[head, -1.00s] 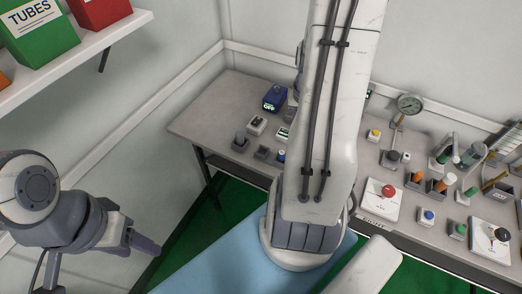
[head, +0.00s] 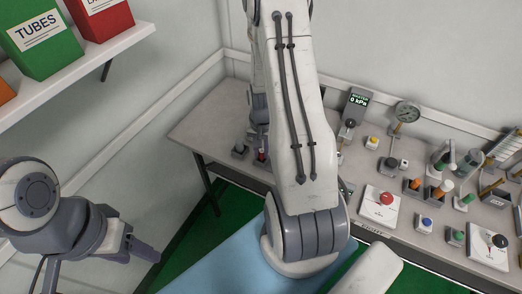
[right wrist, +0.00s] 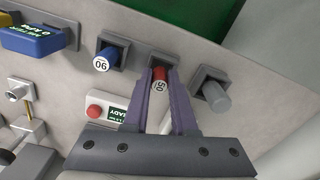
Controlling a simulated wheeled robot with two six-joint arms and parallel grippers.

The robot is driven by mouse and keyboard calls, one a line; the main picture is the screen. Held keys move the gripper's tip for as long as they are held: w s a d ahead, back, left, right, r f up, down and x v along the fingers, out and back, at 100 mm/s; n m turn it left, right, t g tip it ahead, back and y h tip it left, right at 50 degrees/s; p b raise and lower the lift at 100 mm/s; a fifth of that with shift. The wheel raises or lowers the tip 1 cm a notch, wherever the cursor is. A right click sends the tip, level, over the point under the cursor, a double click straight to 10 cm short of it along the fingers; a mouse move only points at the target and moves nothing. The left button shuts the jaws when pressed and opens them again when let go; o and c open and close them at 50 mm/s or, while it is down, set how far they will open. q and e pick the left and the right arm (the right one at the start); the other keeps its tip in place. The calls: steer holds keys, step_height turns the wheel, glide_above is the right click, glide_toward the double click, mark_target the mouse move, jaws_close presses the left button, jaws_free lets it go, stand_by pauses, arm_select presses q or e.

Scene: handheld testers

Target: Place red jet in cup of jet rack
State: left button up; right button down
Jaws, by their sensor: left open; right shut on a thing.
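My right gripper (right wrist: 172,100) is shut on the red jet (right wrist: 160,76), a small red cylinder with a white numbered end. The jet is at the middle grey cup (right wrist: 163,57) of the jet rack; I cannot tell how deep it sits. A blue jet (right wrist: 106,59) stands in the cup to the left and a grey one (right wrist: 215,96) in the cup to the right. In the head view the red jet (head: 262,155) is small, below my right gripper (head: 261,150), at the bench's left part. My left gripper (head: 146,252) is open and empty, away from the bench.
A white device with a red button (right wrist: 95,111) and a blue meter (right wrist: 32,40) are near the rack. The bench's back left is bare.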

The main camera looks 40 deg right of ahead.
mark_target(262, 152)
steer(key=shift+f, duration=0.2)
steer(key=c, duration=0.7)
jaws_free()
step_height(262, 152, up, 12)
steer(key=shift+r, duration=0.2)
